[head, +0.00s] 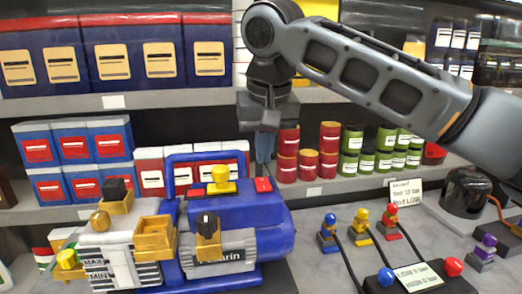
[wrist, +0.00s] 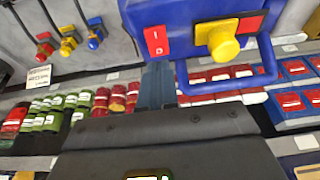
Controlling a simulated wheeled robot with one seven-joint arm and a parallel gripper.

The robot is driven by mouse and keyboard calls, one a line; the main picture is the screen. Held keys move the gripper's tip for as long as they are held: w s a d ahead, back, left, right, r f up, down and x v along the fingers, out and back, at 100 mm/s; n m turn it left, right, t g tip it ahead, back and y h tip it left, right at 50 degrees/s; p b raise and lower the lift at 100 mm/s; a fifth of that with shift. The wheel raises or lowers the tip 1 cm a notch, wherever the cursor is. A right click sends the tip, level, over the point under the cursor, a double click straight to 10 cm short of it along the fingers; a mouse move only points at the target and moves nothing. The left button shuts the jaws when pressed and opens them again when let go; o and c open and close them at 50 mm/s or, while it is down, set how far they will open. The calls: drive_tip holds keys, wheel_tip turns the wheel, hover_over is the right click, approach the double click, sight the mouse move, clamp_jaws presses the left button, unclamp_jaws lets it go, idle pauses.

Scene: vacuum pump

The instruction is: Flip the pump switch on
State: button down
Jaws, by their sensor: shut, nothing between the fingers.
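The vacuum pump (head: 258,222) has a blue body with a blue handle and stands on the grey counter. Its red switch (head: 262,185) is on top, right of a yellow knob (head: 221,180). In the wrist view the switch (wrist: 157,40) shows white I and O style marks, beside the yellow knob (wrist: 223,45). Its exact rocker position is hard to tell. My gripper (head: 264,147) is above the switch, apart from it, pointing down. Its fingers (wrist: 157,85) are shut and empty, and in the wrist view their tips end near the switch's edge.
Red, yellow and blue fittings (head: 361,218) with black hoses stand to the right. A sign (head: 405,193) and a dark round vessel (head: 466,192) are behind them. Shelves behind hold blue boxes (head: 108,140) and red and green cans (head: 328,137). The pump's handle rises left of my gripper.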

drive_tip(key=s+b+v, duration=0.1)
drive_tip(key=b+v, duration=0.1)
drive_tip(key=v, duration=0.7)
drive_tip(key=shift+s+d, duration=0.25)
drive_tip(key=shift+s, duration=0.25)
